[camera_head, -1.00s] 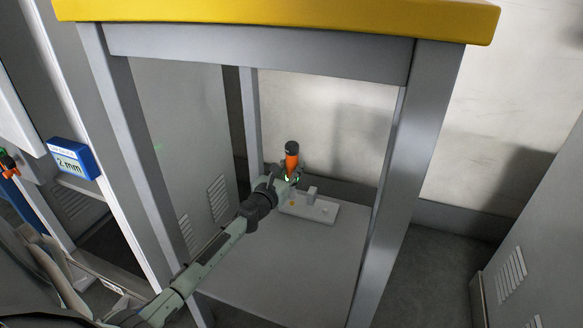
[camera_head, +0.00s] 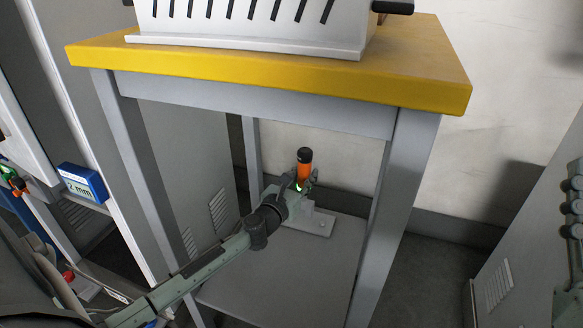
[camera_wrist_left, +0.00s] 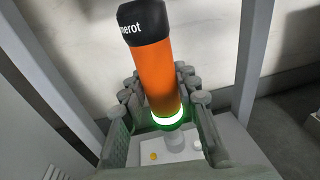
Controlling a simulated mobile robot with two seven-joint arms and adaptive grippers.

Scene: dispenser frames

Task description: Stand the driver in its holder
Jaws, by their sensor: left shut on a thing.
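The driver (camera_head: 304,168) has an orange body, a black cap and a glowing green-white ring low down. My left gripper (camera_head: 304,184) is shut around its lower part, with the black end up and the driver close to upright. In the left wrist view the driver (camera_wrist_left: 156,75) stands between the fingers (camera_wrist_left: 165,105). The holder (camera_head: 317,226) is a pale plate with a raised block on the low shelf. It also shows in the left wrist view (camera_wrist_left: 180,157), with a yellow dot and a grey post below the driver. I cannot tell whether the driver touches it.
The yellow tabletop (camera_head: 250,72) lies above the arm and carries a white slotted box (camera_head: 250,40). Grey table legs (camera_head: 390,200) flank the opening. The grey shelf (camera_head: 290,265) is clear in front of the holder. A blue "2 mm" box (camera_head: 84,183) is at left.

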